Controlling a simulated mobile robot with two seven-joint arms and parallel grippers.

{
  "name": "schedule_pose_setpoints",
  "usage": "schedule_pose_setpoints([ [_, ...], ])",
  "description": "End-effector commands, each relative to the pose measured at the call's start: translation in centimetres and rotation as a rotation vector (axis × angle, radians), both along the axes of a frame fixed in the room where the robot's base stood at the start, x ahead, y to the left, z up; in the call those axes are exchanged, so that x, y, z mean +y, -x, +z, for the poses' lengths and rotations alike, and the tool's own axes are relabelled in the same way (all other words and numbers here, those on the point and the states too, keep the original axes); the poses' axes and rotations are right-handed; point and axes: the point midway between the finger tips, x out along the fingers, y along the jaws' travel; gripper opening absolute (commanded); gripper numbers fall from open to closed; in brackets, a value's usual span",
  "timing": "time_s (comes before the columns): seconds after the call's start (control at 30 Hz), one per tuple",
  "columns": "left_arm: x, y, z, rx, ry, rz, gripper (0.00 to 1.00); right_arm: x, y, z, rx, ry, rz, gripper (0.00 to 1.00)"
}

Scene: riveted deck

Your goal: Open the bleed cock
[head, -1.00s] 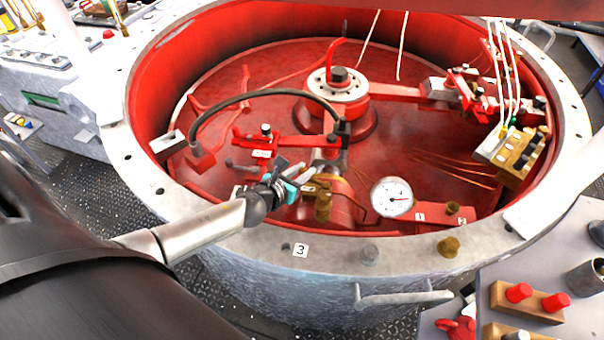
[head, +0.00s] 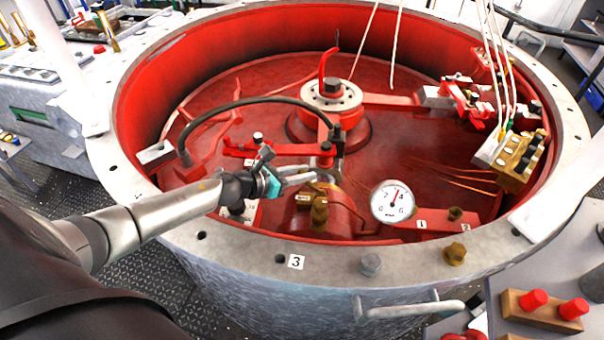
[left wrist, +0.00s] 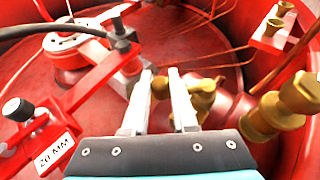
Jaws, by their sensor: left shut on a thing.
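The bleed cock appears to be the small brass fitting (left wrist: 207,88) just right of my fingertips in the left wrist view. A brass bit of it shows between the fingers. My left gripper (head: 318,176) reaches over the ring's near left rim, with its jaws shut on the cock; the fingers (left wrist: 160,75) stand a little apart in the left wrist view. The exact grip is partly hidden in the head view. A white dial gauge (head: 393,201) stands right of the gripper, its needle pointing up and slightly right. My right gripper is not in view.
A taller brass fitting (head: 319,214) stands close to the fingers. A red bar with a "20 MM" tag (left wrist: 55,152) and a black hose (head: 240,102) lie near the gripper. The grey ring rim (head: 330,257) surrounds the red well. Red-capped knobs (head: 534,299) stand at lower right.

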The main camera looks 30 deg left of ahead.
Motion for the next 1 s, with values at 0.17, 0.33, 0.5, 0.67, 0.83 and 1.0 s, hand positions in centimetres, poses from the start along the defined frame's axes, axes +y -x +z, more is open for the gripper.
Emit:
schedule_pose_setpoints([
  [0.17,0.0,0.0,0.0,0.000,0.000,0.001,0.28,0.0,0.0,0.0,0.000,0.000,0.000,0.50],
  [0.33,0.0,0.0,0.0,-0.001,0.001,0.001,0.47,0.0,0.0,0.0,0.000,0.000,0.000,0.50],
  [0.5,0.0,0.0,0.0,-0.001,0.001,0.001,0.56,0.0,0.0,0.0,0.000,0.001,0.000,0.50],
  [0.67,0.0,0.0,0.0,-0.001,0.001,0.001,0.56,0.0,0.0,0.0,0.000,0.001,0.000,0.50],
  [0.83,0.3,0.7,0.2,0.001,0.000,0.001,0.56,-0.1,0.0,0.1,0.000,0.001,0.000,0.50],
  [1.0,0.9,2.4,1.0,0.001,-0.002,0.001,0.56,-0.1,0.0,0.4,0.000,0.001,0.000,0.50],
])
